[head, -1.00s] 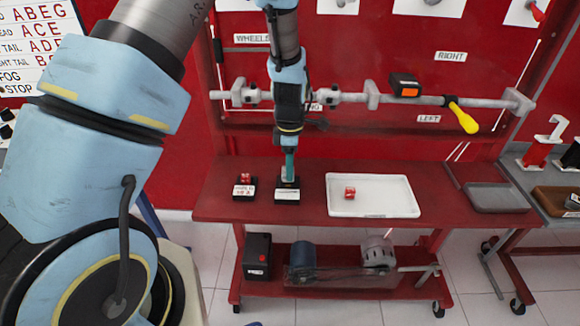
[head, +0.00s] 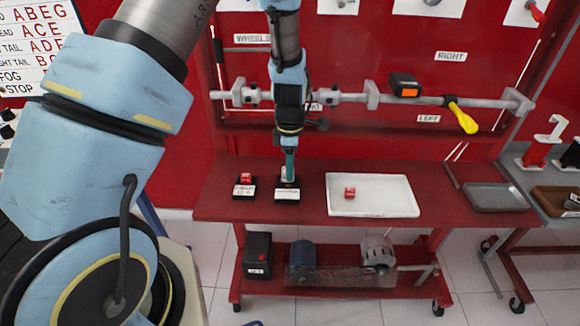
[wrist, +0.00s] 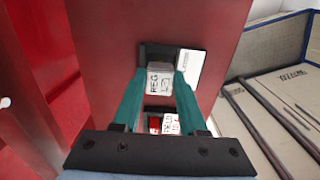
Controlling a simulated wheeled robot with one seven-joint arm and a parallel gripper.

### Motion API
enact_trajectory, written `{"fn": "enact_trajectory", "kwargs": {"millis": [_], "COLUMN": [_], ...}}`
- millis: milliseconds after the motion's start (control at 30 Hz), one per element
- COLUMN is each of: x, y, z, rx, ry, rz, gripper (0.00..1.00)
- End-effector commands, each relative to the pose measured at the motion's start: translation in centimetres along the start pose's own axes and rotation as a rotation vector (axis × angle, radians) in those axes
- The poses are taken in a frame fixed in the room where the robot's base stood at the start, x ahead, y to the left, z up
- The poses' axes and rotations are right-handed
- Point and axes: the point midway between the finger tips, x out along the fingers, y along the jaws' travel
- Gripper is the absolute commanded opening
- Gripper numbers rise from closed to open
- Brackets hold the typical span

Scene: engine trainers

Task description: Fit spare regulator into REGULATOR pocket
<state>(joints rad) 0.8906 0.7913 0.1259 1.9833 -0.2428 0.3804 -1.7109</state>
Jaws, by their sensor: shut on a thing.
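My gripper (head: 289,172) points down over a black block (head: 288,194) with a white label on the red bench. In the wrist view my gripper (wrist: 160,82) has its green fingers shut on a small pale box, the regulator (wrist: 159,79), marked "REG". The black pocket block (wrist: 155,49) shows just beyond the regulator, with its white label (wrist: 190,66) to the right. The regulator is lined up with this block. I cannot tell how deep it sits, as the fingers and the regulator hide the pocket's opening.
A second black block (head: 243,195) with a red cube stands close to the left. A white tray (head: 375,206) holding another red cube (head: 350,192) lies to the right. A shaft with a yellow-handled tool (head: 464,119) runs behind. A grey tray (head: 494,198) lies at the far right.

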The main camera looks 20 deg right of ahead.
Motion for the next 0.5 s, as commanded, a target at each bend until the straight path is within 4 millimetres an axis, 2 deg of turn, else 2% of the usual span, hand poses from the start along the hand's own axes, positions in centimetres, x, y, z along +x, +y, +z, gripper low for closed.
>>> {"fn": "enact_trajectory", "kwargs": {"millis": [500], "x": [0.82], "y": [0.00], "z": [0.01], "rx": [0.000], "ry": [0.000], "rz": [0.000], "gripper": [0.00]}}
